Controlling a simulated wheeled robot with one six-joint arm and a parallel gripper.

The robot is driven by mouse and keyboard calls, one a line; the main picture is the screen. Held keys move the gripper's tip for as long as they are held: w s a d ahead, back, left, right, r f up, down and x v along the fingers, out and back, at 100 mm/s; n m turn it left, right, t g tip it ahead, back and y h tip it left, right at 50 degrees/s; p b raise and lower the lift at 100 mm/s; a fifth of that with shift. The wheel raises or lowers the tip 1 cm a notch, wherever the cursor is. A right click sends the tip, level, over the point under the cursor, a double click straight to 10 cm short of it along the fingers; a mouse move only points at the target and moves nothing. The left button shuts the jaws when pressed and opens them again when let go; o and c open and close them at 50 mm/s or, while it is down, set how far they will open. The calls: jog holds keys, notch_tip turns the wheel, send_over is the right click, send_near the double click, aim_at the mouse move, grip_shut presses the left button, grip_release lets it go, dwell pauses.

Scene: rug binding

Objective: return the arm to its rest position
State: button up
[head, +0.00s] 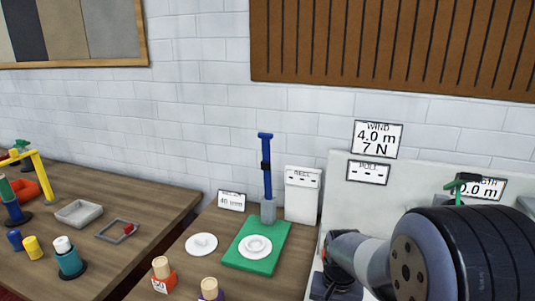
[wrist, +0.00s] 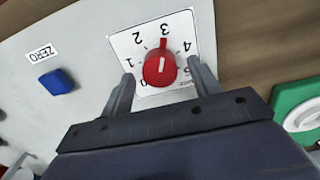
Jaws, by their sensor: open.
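In the wrist view my gripper (wrist: 160,72) is open, with one finger on each side of a red knob (wrist: 160,66). Gaps show between the knob and both fingers, and nothing is held. The knob sits on a white numbered dial plate (wrist: 120,42), seen upside down, with its red pointer near the 3. In the head view my arm fills the lower right, in front of a pale panel (head: 345,215).
Beside the dial is a blue button (wrist: 58,81) under a ZERO label (wrist: 42,54). A green board (head: 235,257) with a white disc (head: 256,246) and an upright blue tool (head: 267,165) stand left of my arm. Small fixtures stand on the left table (head: 160,195).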

notch_tip(320, 180, up, 10)
notch_tip(320, 180, down, 11)
jog(key=shift+f, duration=0.1)
jog(key=n, duration=0.9)
jog(key=shift+n+b, duration=0.3)
jog(key=shift+n, duration=0.1)
notch_tip(320, 180, up, 11)
jog(key=shift+s, duration=0.1)
dwell(0.3)
